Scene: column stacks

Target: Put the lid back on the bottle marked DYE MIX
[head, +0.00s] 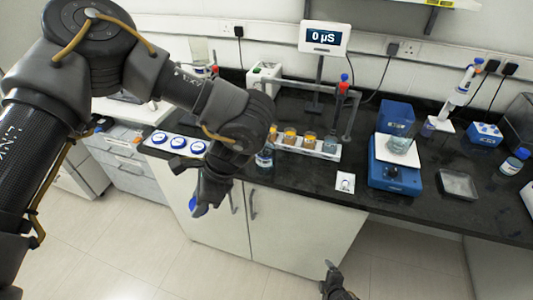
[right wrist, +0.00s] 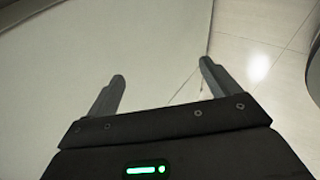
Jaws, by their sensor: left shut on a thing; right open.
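My left gripper (head: 199,198) is shut on a blue lid (head: 197,210), held in front of the counter's front edge and below its top. A small bottle with a blue and white label (head: 264,161) stands on the counter near its front edge, just right of my left wrist. My arm partly hides it, and its marking is too small to read. My right gripper (head: 330,268) is low in front of the cabinets. In the right wrist view its fingers (right wrist: 160,88) are apart with nothing between them.
A white strip with several blue caps (head: 178,142) lies at the counter's left. A rack of jars (head: 310,146) stands right of the bottle.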

